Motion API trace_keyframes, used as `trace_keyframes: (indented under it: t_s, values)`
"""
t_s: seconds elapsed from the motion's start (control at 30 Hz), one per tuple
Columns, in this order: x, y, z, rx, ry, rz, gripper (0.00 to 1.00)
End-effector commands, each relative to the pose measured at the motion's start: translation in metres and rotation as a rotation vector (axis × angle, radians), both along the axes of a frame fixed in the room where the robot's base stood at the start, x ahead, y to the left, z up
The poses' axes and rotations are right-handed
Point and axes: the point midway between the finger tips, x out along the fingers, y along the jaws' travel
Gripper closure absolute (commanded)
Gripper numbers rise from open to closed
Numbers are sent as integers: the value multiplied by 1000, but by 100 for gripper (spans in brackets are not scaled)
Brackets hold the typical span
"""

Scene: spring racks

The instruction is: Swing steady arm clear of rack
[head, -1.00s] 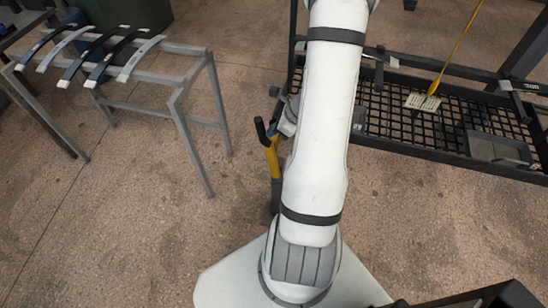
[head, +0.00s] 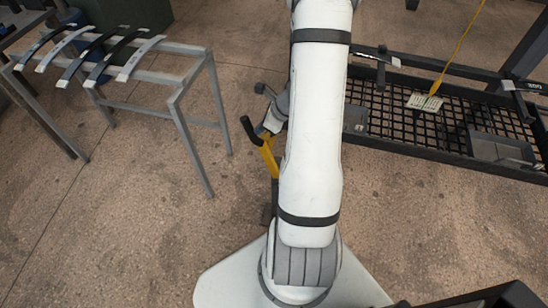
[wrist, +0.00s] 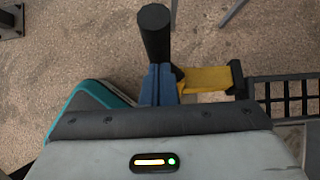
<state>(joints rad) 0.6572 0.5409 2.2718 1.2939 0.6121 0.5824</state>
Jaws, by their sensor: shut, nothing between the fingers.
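The steady arm appears to be the yellow bar (head: 268,158) with a black handle (head: 249,130), just left of my white arm. In the wrist view, the black handle (wrist: 155,35) stands upright at my fingertips, and the yellow bar (wrist: 205,79) runs right from beside the fingers. My gripper (wrist: 160,70) shows blue fingers, shut with nothing between them. They look close against the handle; I cannot tell if they touch it. The black mesh rack (head: 450,161) is to the right, partly hidden behind my arm.
A grey stand (head: 185,90) holds several curved leaf springs (head: 84,52) at the upper left. A paper tag (head: 425,102) and a grey bin (head: 500,148) are in the rack, with a yellow line above the tag. Floor between stand and bar is clear.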

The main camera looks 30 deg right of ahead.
Motion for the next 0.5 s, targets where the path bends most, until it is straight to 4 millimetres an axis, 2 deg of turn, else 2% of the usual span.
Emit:
trace_keyframes:
  t_s: [0.5]
  values:
    - [16,14,0,0,0,1,100]
